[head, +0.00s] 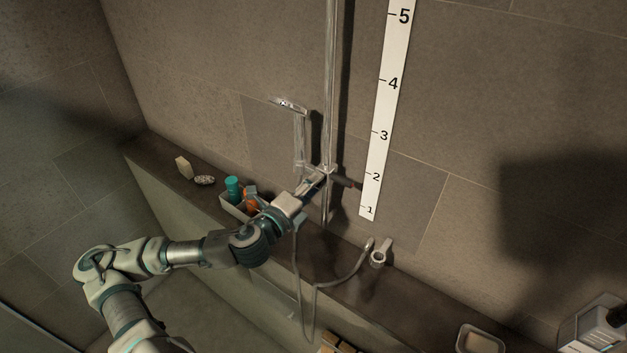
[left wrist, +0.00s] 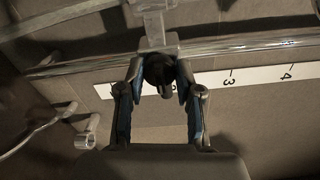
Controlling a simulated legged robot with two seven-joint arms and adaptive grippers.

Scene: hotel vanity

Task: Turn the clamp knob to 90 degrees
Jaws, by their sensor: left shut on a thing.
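The clamp (head: 325,171) sits on the vertical chrome rail (head: 330,70), near the number 2 of the white scale. It also shows at the top of the left wrist view as a pale bracket (left wrist: 152,22). The dark round clamp knob (left wrist: 159,70) faces the wrist camera, with a short stub pointing down in that view. My left gripper (head: 315,181) reaches the clamp from the left. In the left wrist view its two fingers (left wrist: 160,76) are on either side of the knob and shut on it. My right gripper is not in view.
A hand shower (head: 300,140) hangs at the clamp, and its hose (head: 314,300) loops below. The white numbered scale (head: 384,110) is right of the rail. A caddy with bottles (head: 235,188) stands on the ledge beside my left gripper. A ring-shaped fitting (head: 379,256) is lower right.

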